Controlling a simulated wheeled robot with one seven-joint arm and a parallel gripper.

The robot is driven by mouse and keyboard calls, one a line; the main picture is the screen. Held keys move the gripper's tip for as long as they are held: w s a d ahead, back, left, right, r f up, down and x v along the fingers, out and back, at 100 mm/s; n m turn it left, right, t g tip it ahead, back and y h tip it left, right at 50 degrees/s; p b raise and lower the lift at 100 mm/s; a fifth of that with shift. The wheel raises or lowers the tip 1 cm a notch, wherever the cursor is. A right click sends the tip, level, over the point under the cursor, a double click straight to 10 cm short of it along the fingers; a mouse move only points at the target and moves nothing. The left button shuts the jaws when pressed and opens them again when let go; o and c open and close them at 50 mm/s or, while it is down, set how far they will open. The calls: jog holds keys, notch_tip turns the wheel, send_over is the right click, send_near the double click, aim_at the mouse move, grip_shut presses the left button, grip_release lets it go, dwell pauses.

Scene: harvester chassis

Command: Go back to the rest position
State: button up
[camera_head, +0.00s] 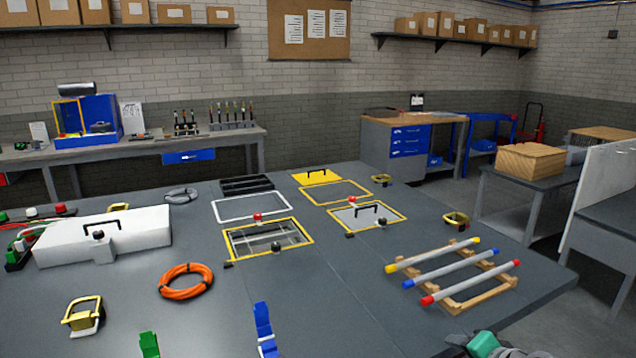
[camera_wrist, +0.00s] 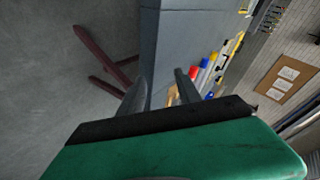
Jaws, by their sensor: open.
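My gripper (camera_wrist: 162,84) shows in the wrist view as a green body with a black band and two dark fingers. The fingers are apart, with nothing held between them. Beyond them are the side of the grey chassis table (camera_wrist: 180,35) and the coloured ends of the rods. In the head view a green and grey part of my arm (camera_head: 485,345) shows at the bottom right, off the table's front right edge. The fingertips cannot be made out there.
The chassis table (camera_head: 330,300) bears a wooden rack (camera_head: 477,300) with yellow, blue and red-ended rods, near my arm. Farther off are yellow-framed openings (camera_head: 268,225), an orange hose coil (camera_head: 186,282) and a white box (camera_head: 140,235). Floor (camera_head: 590,300) is clear at right.

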jog(key=s+a+r+n+g+p, duration=0.2)
jog(key=s+a+n, duration=0.3)
jog(key=a, duration=0.4)
jog(key=s+a+r+n+g+p, duration=0.2)
jog(key=s+a+n+g, duration=0.3)
jog(key=a, duration=0.5)
jog(key=shift+s+r+n+p, duration=0.2)
jog(key=shift+r+n+p, duration=0.15)
jog(key=shift+n+p, duration=0.4)
